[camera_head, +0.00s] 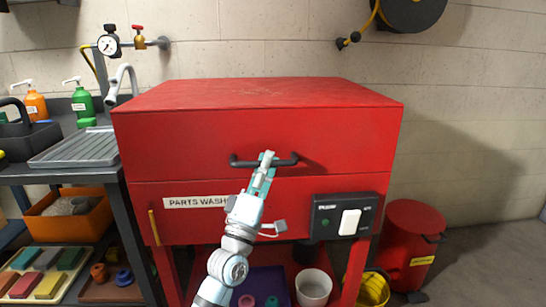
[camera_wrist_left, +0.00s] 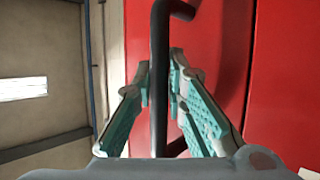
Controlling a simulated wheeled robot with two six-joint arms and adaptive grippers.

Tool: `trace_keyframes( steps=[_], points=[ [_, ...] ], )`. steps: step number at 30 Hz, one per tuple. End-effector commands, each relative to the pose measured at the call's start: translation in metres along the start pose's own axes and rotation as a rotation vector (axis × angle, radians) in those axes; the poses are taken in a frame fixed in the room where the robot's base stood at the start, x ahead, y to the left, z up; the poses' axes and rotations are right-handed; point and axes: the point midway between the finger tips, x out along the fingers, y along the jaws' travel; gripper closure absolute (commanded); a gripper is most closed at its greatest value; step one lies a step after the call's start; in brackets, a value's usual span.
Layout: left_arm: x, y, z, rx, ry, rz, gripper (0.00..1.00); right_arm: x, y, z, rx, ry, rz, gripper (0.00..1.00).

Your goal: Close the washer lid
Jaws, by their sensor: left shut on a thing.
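The red parts washer (camera_head: 160,235) stands in front of me with its red lid (camera_head: 250,95) lying down level on the body. A black bar handle (camera_head: 286,161) sits on the front face of the lid. My left gripper (camera_head: 265,163) is shut on the handle near its middle. In the left wrist view the handle (camera_wrist_left: 159,60) runs between the two teal-padded fingers (camera_wrist_left: 160,85). My right gripper is in neither view.
A sink bench with a drain tray (camera_head: 75,150) and bottles stands to the left. A control box with a white switch (camera_head: 349,222) is on the washer's lower right front. A red bin (camera_head: 410,240) stands to the right. Below the washer are a white bucket (camera_head: 314,288) and a yellow one (camera_head: 373,290).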

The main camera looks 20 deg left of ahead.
Motion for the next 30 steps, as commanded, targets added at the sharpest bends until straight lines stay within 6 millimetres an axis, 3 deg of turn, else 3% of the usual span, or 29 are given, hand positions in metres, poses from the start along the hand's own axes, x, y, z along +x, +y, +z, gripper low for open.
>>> trace_keyframes(
  steps=[1, 11, 12, 15, 26, 30],
  points=[
    [-0.004, -0.007, 0.001, -0.001, -0.003, -0.017, 1.00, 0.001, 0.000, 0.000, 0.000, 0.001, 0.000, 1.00],
    [-0.007, -0.011, -0.001, 0.002, -0.001, -0.026, 1.00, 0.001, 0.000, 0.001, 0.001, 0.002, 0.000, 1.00],
    [-0.007, -0.011, -0.001, 0.002, -0.001, -0.026, 0.81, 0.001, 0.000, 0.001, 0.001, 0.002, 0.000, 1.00],
    [-0.006, -0.010, -0.001, 0.001, -0.001, -0.024, 0.67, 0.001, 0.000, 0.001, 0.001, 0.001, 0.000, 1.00],
    [-0.005, -0.007, 0.000, 0.000, 0.000, -0.016, 0.67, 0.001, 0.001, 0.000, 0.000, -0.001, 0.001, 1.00],
    [-0.021, -0.008, 0.000, 0.000, -0.002, -0.018, 0.67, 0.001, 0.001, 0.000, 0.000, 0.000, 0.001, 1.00]
  ],
)
